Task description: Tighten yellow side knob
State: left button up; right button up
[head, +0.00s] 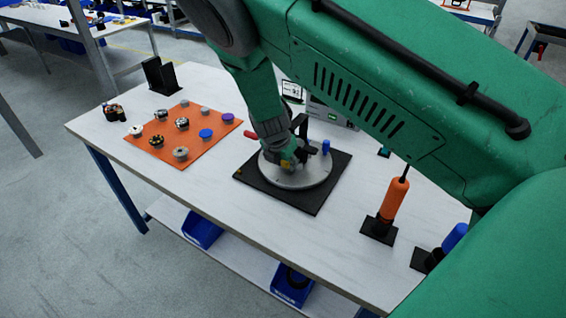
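A round grey fixture (312,178) lies on a black square plate (297,198) near the middle of the table. My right gripper (290,157) reaches down over the fixture's left half, and my green arm covers part of it. A small yellow patch, likely the yellow knob (286,164), shows right at the gripper's fingers. I cannot tell whether the fingers touch or grip it. A red knob (250,134) sticks out at the fixture's left, and a blue knob (326,147) stands at its right. My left gripper is not in view.
An orange mat (160,150) with several round parts lies on the left of the white table (210,185). An orange-handled tool (394,198) stands at the right, with a blue-handled one (455,236) nearer the edge. Blue bins (292,285) sit on the lower shelf.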

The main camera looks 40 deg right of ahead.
jog(key=shift+s+d, duration=0.1)
jog(key=shift+d, duration=0.35)
grip_shut()
jog(key=shift+w+a, duration=0.25)
jog(key=shift+a, duration=0.5)
jog(key=shift+d, duration=0.1)
jog(key=shift+s, duration=0.1)
jog(key=o, duration=0.9)
grip_release()
jog(key=shift+s+r, duration=0.1)
jog(key=shift+r, duration=0.05)
jog(key=shift+a, duration=0.2)
